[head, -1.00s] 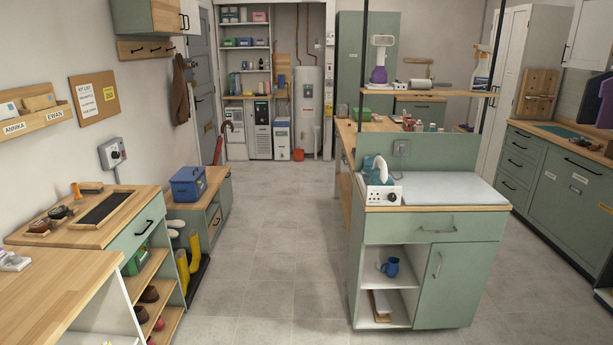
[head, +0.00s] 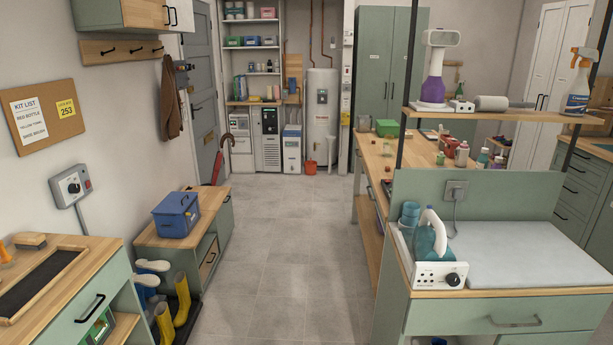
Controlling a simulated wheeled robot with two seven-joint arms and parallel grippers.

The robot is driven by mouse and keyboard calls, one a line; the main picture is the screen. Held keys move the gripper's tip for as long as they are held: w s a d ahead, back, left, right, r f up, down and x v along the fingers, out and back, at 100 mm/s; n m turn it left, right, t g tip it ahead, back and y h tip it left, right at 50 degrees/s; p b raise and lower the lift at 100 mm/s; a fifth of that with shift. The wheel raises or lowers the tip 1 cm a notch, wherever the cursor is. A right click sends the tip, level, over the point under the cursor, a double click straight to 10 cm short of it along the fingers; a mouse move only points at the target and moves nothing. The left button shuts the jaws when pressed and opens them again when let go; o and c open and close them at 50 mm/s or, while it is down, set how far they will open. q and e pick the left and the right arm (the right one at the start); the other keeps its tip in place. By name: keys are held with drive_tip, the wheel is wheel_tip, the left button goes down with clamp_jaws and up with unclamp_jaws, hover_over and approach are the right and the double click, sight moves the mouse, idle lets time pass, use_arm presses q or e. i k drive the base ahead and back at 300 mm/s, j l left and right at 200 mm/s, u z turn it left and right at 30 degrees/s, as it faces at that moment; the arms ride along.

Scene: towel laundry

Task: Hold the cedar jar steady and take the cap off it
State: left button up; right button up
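I cannot make out a cedar jar or its cap in the head view. Several small jars and bottles, among them a red-pink one (head: 461,154), stand on the long wooden worktop (head: 372,150) right of centre, too small to tell apart. Neither of my grippers shows in the head view.
A clear tiled aisle (head: 285,240) runs ahead to the white water heater (head: 321,112). On the left are a low bench with a blue box (head: 177,214) and yellow boots (head: 181,300). On the right stands a green island with a grey pad (head: 520,252).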

sight(388, 148)
drive_tip(key=i+l+u, duration=0.1)
drive_tip(key=i+u, duration=0.3)
drive_tip(key=i, duration=1.3)
drive_tip(key=i+z, duration=0.25)
drive_tip(key=i, duration=0.6)
drive_tip(key=i+j+z, duration=0.25)
drive_tip(key=i, duration=0.6)
drive_tip(key=l, duration=0.1)
